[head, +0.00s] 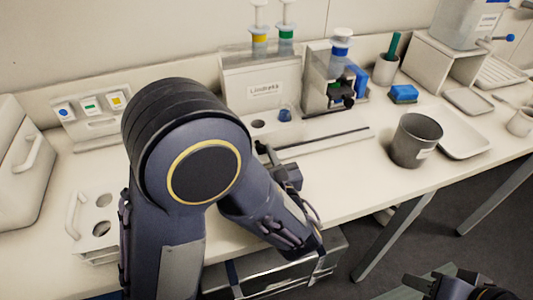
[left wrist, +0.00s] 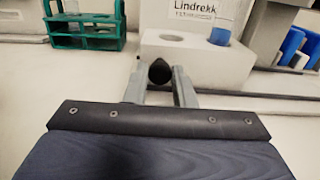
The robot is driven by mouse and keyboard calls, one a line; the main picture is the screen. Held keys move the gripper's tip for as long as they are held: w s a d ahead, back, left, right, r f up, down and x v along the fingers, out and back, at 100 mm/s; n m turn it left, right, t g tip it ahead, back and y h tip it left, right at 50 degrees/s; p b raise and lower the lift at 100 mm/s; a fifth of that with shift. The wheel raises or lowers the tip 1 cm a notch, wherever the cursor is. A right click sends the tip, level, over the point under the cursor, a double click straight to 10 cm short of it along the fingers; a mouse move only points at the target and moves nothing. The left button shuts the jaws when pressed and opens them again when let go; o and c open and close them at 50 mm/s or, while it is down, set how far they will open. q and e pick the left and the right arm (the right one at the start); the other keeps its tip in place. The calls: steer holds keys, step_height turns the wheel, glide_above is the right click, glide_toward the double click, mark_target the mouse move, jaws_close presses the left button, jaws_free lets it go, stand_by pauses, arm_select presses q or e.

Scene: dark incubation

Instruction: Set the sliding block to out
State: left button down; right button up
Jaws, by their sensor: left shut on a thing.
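The sliding block is a pale block with holes (left wrist: 205,69). It stands in front of the white Lindrekk dispenser (head: 262,85), and a blue vial (head: 285,115) sits in one of its holes. A dark knob (left wrist: 160,72) shows at the block's front. My left gripper (left wrist: 161,85) is shut on this knob, with one pale finger on each side. In the head view my left arm hides most of that gripper and part of the block. My right gripper (head: 445,285) is at the bottom right corner, well away from the block; its fingers are not clear.
A slotted pale rail (head: 325,143) runs right from the block. A grey cup (head: 415,140) and a white tray (head: 463,135) stand further right. A green tube rack (left wrist: 88,30) is at the left in the wrist view. A button panel (head: 90,115) is at the left back.

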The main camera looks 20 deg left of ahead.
arm_select(q)
steer(key=shift+s+a+f, duration=0.1)
steer(key=shift+a, duration=0.05)
steer(key=c, duration=1.5)
jaws_free()
steer(key=shift+c, duration=0.2)
steer(key=o, duration=0.3)
steer(key=shift+s+a, duration=0.1)
steer(key=shift+o, duration=0.2)
steer(key=shift+s+d, duration=0.3)
steer(key=shift+d, duration=0.05)
steer(key=v, duration=0.7)
